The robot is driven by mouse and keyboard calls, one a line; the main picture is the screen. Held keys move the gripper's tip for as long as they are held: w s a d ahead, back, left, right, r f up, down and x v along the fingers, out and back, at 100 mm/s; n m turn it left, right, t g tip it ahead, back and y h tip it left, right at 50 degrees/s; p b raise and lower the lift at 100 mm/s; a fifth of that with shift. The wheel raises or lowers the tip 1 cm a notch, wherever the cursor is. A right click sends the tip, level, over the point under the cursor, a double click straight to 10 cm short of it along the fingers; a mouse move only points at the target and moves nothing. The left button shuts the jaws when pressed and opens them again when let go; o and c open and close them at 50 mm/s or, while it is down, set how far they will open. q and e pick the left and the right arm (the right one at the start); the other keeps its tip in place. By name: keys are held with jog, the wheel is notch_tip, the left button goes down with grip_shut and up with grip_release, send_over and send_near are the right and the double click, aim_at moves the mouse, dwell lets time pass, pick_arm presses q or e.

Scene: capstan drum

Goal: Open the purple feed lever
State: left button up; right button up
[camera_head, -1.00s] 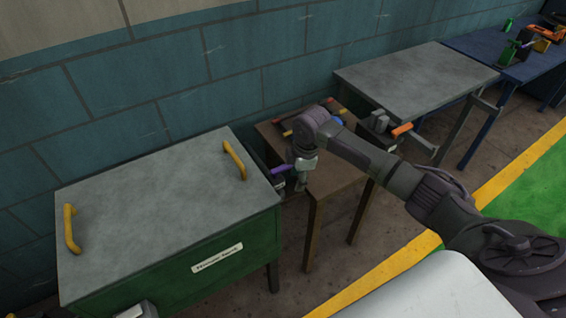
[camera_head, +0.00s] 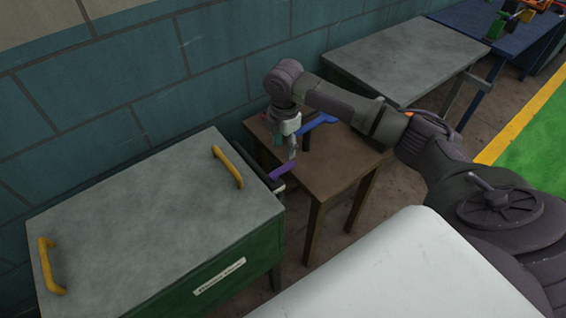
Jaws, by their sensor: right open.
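The purple feed lever (camera_head: 283,170) is a short bar sticking out to the right from a dark unit (camera_head: 257,167) at the right side of the green cabinet. It slants slightly upward to the right. My right gripper (camera_head: 292,154) points down just above and behind the lever's outer end. It is open, with nothing seen between its fingers. I cannot tell whether a finger touches the lever. My left gripper is out of view.
A brown wooden table (camera_head: 335,175) stands under my right arm, with a blue handle (camera_head: 319,126) on it. The green cabinet (camera_head: 245,255) has a grey lid with two yellow handles (camera_head: 228,167). A grey-topped table (camera_head: 410,60) and a blue table (camera_head: 490,32) stand farther right.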

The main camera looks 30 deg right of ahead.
send_over(284, 168)
notch_tip(284, 168, down, 4)
jog(key=shift+f, duration=0.1)
notch_tip(284, 168, down, 4)
jog(key=shift+r, duration=0.2)
jog(key=shift+f, duration=0.45)
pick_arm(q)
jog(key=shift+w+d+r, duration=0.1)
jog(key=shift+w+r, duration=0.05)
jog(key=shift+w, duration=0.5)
pick_arm(e)
jog(key=shift+w, duration=0.1)
grip_shut()
